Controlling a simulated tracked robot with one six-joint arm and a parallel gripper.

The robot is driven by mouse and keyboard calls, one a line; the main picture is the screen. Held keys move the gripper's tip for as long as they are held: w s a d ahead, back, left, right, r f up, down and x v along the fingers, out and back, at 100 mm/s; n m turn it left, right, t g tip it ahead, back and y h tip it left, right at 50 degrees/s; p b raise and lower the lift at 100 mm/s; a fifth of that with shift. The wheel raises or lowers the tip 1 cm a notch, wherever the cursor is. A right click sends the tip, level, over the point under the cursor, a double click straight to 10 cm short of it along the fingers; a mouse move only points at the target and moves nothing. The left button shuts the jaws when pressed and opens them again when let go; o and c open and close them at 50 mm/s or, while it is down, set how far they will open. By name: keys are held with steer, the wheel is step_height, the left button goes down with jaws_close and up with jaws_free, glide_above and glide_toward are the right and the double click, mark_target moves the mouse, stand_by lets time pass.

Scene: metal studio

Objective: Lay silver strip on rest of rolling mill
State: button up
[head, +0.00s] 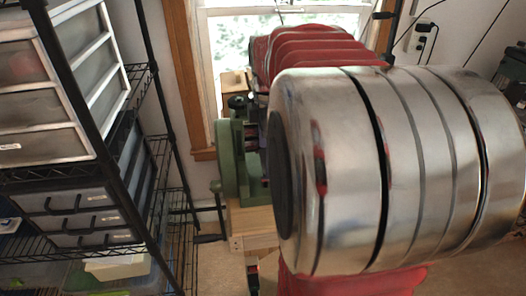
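The rolling mill (229,158) is green and stands on a pale wooden stand (252,222) left of the middle in the head view. Its right side, with the rolls and the rest, is mostly hidden behind a large shiny metal cylinder of my arm. A dark crank handle (209,239) shows low on its left. I cannot make out the silver strip anywhere. My gripper is not in view, so I cannot tell what it holds or how it lies relative to the mill.
A black wire shelf (150,160) with drawer units (45,90) fills the left side. A window (232,40) with a wooden frame is behind the mill. My arm blocks most of the right half. A little bare floor (212,270) shows below the stand.

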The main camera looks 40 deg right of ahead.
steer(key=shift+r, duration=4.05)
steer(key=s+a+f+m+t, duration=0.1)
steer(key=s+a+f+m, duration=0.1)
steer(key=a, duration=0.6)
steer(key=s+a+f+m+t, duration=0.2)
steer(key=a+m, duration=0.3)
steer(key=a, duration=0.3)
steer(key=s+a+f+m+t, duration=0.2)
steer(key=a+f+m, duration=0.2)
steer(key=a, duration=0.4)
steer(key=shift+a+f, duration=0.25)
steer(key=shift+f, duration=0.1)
